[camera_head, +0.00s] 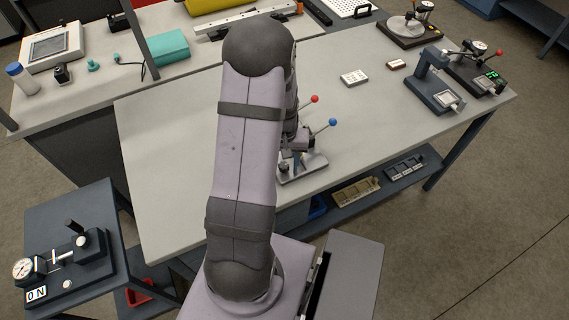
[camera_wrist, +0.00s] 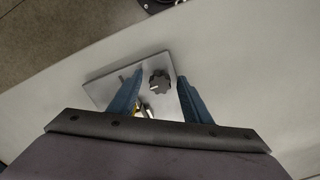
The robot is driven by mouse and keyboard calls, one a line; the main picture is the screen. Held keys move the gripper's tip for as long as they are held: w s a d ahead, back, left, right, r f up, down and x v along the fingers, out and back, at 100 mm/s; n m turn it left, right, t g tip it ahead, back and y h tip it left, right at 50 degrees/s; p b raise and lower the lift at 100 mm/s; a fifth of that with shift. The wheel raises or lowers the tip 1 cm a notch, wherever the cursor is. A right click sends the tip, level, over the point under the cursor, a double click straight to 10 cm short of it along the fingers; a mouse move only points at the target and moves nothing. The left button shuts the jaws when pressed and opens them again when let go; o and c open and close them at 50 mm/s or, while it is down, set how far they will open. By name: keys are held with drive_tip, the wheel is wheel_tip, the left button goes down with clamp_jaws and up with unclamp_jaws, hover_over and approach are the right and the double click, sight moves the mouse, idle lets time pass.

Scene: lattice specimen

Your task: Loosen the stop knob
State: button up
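The stop knob (camera_wrist: 160,80) is a dark, lobed knob with a light pointer mark. It sits on a grey metal plate (camera_wrist: 103,93) in the wrist view. In the head view the plate (camera_head: 308,172) lies near the table's front edge, with a dark knob at its left side. My gripper (camera_wrist: 160,76) has two blue fingers, spread apart and open. In the wrist view the knob appears between the fingertips with gaps on both sides. I cannot tell the height gap between them. The arm hides much of the fixture in the head view.
Levers with a red ball (camera_head: 314,99) and a blue ball (camera_head: 332,122) rise close to my gripper. A dark blue press (camera_head: 432,85) stands at right. The table's left part is clear.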

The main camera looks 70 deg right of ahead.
sight(284, 165)
idle(0.3)
wheel_tip(284, 165, up, 6)
drive_tip(key=p, duration=0.4)
drive_tip(key=shift+f+p, duration=0.2)
drive_tip(key=shift+p, duration=0.15)
